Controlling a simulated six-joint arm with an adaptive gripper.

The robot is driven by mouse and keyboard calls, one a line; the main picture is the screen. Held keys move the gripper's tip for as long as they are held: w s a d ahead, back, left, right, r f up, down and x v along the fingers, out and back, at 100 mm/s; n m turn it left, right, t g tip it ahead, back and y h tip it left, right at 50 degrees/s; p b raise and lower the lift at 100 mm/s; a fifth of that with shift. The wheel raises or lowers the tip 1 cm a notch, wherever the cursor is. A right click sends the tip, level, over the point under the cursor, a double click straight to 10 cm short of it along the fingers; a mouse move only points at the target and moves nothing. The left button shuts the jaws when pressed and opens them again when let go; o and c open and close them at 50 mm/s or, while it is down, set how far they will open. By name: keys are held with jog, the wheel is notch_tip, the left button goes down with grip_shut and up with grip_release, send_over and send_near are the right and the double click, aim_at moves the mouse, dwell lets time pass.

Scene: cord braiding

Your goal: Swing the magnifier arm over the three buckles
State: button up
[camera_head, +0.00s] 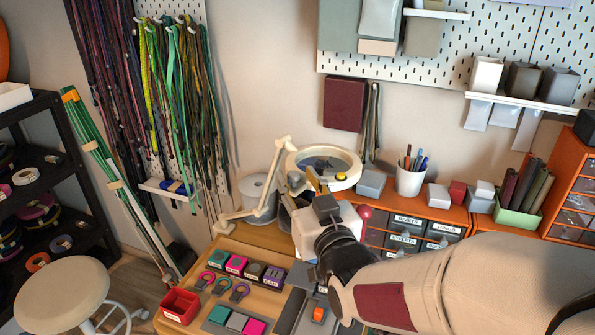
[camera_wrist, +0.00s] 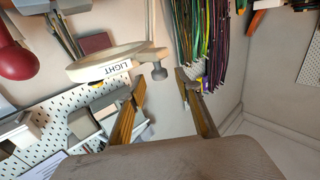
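The magnifier (camera_head: 299,160) is a cream ring with a lens, on a jointed cream arm (camera_head: 270,190) at the back of the bench. In the wrist view its ring (camera_wrist: 85,70) carries a LIGHT label, and a grey knob (camera_wrist: 158,73) sticks out from its side. My gripper (camera_head: 318,182) is close in front of the ring. In the wrist view my gripper (camera_wrist: 160,83) is open, with the knob in line with the gap between its fingertips; contact cannot be told.
Small labelled boxes (camera_head: 236,264) stand behind the buckles, and a red tray (camera_head: 180,306) is left of them. A grey spool (camera_head: 257,196) stands near the magnifier's arm. A pen cup (camera_head: 410,178) stands on the orange drawers to the right. Cords (camera_head: 170,100) hang at back left.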

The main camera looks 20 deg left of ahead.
jog(key=shift+x, duration=1.4)
jog(key=shift+c, duration=0.4)
grip_shut()
